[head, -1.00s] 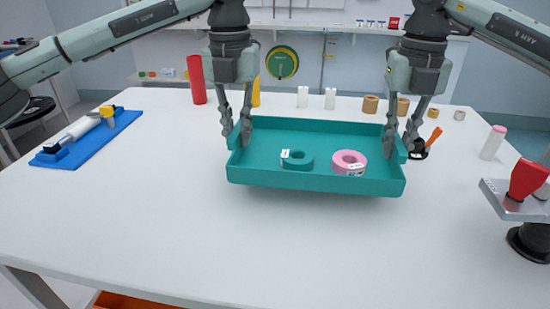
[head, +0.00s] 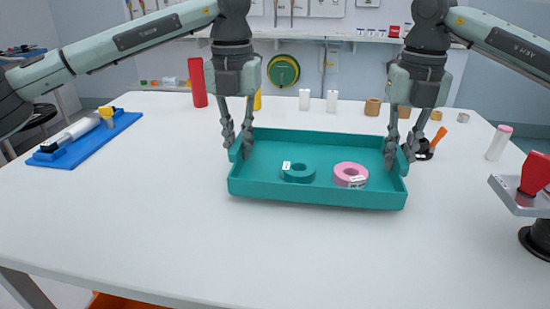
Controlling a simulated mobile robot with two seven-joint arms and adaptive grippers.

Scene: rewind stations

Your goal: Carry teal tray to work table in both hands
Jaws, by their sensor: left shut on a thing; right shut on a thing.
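The teal tray (head: 316,194) is over the white work table (head: 190,215), level and near the middle of the picture. I cannot tell for certain whether its underside touches the table. A teal ring-shaped roll (head: 298,173) and a pink ring-shaped roll (head: 350,175) lie inside it, each with a white label. My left gripper (head: 238,150) is shut on the tray's left end. My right gripper (head: 400,158) is shut on the tray's right end. The fingers hide parts of both end walls.
A blue board (head: 88,140) with a white roll lies at the left. A red cylinder (head: 197,83), white rolls and brown rolls stand along the back. A metal stand with a red part (head: 534,174) is at the right edge. The table front is clear.

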